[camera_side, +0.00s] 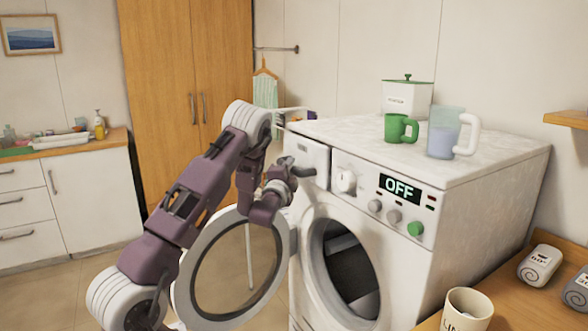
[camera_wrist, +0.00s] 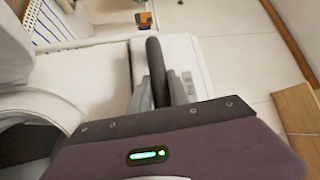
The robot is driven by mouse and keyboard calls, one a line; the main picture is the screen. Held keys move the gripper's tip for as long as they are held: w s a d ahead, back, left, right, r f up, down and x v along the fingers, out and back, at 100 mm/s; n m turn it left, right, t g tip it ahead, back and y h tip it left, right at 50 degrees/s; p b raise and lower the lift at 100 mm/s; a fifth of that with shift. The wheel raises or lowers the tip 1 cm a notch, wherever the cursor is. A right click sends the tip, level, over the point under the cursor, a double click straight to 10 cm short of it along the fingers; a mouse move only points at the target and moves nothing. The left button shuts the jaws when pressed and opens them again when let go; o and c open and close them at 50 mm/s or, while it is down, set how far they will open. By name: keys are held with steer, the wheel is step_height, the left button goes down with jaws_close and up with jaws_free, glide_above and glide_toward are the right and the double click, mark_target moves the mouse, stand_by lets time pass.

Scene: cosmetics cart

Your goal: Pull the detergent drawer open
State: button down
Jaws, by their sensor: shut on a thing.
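The detergent drawer (camera_side: 308,152) is a white panel at the upper left of the washing machine's front (camera_side: 400,265). Its dark handle (camera_side: 303,172) shows in the side view next to my gripper (camera_side: 285,180). In the wrist view the dark bar handle (camera_wrist: 155,60) stands between the two grey fingers of my gripper (camera_wrist: 162,92), which are shut on it. The white drawer front (camera_wrist: 190,55) lies behind the fingers there. My gripper hides part of the handle, and I cannot tell how far the drawer stands out.
The machine's round door (camera_side: 186,290) hangs open to the left, close below my arm. A green mug (camera_side: 395,128), a clear jug (camera_side: 443,135) and a white canister (camera_side: 406,98) stand on top. A wooden counter (camera_side: 510,310) with a white cup (camera_side: 467,311) is at the lower right.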

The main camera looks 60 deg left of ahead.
steer(key=s, duration=2.1)
steer(key=c, duration=1.3)
jaws_free()
steer(key=shift+o, duration=0.2)
steer(key=shift+r, duration=0.1)
steer(key=o, duration=0.6)
step_height(320, 180, up, 10)
steer(key=shift+w+a+r, duration=0.15)
steer(key=shift+r, duration=0.05)
steer(key=shift+c, duration=0.2)
step_height(320, 180, down, 6)
steer(key=g+h, duration=0.1)
steer(key=g, duration=0.1)
steer(key=shift+s+a+n+g, duration=0.3)
steer(key=shift+s+a+n, duration=0.1)
